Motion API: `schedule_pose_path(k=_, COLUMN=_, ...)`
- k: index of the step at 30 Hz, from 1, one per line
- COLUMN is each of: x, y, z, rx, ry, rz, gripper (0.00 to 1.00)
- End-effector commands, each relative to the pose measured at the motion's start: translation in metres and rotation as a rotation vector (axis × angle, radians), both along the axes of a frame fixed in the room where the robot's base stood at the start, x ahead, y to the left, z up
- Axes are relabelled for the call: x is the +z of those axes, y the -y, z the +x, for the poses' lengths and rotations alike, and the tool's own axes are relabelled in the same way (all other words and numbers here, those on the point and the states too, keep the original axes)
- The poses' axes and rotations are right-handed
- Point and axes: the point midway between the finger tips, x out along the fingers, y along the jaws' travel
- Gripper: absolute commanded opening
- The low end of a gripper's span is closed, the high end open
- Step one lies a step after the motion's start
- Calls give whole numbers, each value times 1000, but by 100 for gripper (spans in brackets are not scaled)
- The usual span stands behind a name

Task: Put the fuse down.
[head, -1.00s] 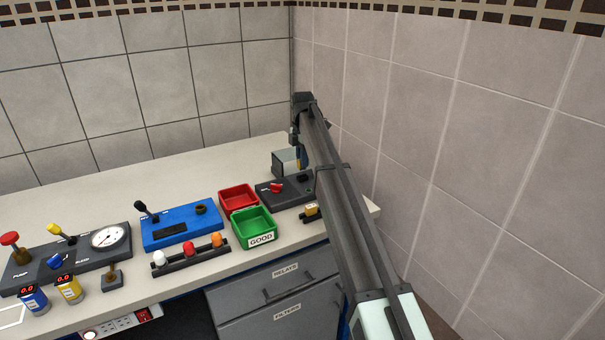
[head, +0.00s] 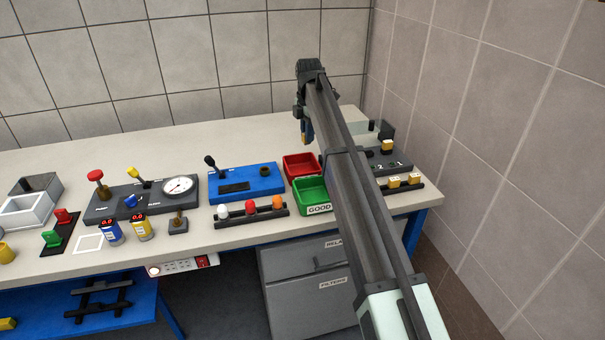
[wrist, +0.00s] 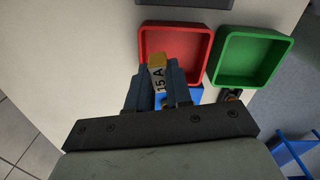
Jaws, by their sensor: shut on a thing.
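My gripper (wrist: 154,92) is shut on a fuse (wrist: 157,75) with a yellow end and a white side marked "15 A". In the wrist view the fuse sticks out past the fingertips and overlaps the near side of the red bin (wrist: 146,45). The green bin (wrist: 219,70) is beside it on the right. In the head view my gripper (head: 306,135) is above the bench, behind the red bin (head: 302,158). The green bin (head: 318,207), labelled GOOD, is in front of the red one. Both bins look empty in the wrist view.
The blue box (head: 235,184) with a lever is left of the bins. A rail (head: 232,219) with white, red and orange parts lies before it. Several yellow-and-white blocks (head: 404,182) stand on the right. The bench behind the bins (head: 230,135) is clear.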

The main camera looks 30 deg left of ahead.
Motion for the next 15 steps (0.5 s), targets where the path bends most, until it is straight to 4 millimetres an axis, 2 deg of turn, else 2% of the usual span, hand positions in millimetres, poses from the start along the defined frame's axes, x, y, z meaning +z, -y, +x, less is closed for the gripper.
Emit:
schedule_pose_path(k=3, x=6, y=-11, z=-25, rx=-2, ry=-1, rz=1, gripper=0)
schedule_pose_path(k=5, x=8, y=-9, z=-31, rx=-30, ry=-4, rz=-2, gripper=0)
schedule_pose_path(k=15, x=7, y=-3, z=-33, rx=-201, ry=-26, rz=-18, gripper=0)
